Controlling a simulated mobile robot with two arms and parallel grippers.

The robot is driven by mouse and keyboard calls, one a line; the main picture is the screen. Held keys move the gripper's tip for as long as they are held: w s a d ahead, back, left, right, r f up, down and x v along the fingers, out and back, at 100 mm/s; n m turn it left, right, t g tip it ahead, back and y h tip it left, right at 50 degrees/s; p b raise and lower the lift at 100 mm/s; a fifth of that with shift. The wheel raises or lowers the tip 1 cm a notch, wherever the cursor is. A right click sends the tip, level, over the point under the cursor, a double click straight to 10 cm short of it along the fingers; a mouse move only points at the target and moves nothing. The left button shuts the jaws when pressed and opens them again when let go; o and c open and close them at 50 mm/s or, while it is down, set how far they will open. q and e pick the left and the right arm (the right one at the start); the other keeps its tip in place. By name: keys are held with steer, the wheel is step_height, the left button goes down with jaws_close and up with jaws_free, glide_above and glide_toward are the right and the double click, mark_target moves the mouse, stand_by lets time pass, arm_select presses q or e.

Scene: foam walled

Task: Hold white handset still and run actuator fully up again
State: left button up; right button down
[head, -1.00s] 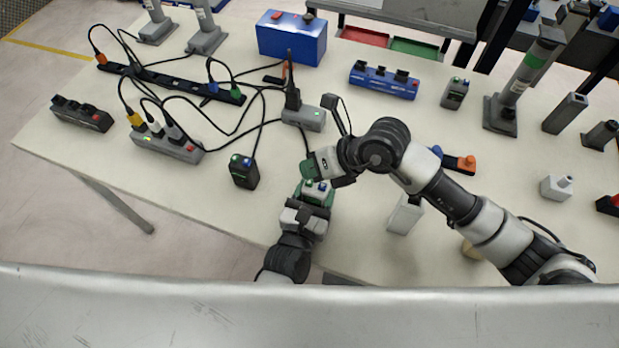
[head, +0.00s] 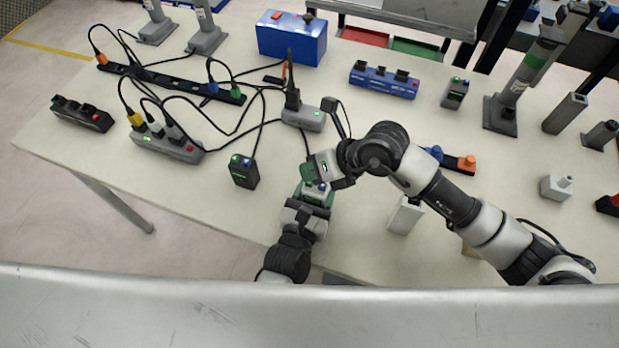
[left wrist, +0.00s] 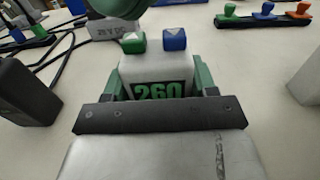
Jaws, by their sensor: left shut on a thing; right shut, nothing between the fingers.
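The white handset (left wrist: 158,72) shows in the left wrist view with a green button, a blue button and a display reading 260. My left gripper (head: 316,197) is shut on it, its green fingers on either side. The handset (head: 318,187) stands upright at the table's front edge in the head view, partly hidden. My right gripper (head: 308,172) is shut and empty just over the handset's top. Its green tip shows above the green button in the left wrist view; contact cannot be told.
A black handset (head: 243,172) stands left of my grippers. A grey power strip (head: 165,148) and a grey supply box (head: 303,117) with cables lie behind. A white block (head: 405,214) stands under my right arm. A blue box (head: 292,38) is at the back.

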steer(key=shift+f, duration=0.5)
stand_by(0.6)
steer(key=shift+r, duration=0.1)
stand_by(3.0)
steer(key=shift+r, duration=0.8)
steer(key=shift+r, duration=0.1)
steer(key=shift+r, duration=2.45)
arm_select(q)
steer(key=o, duration=1.1)
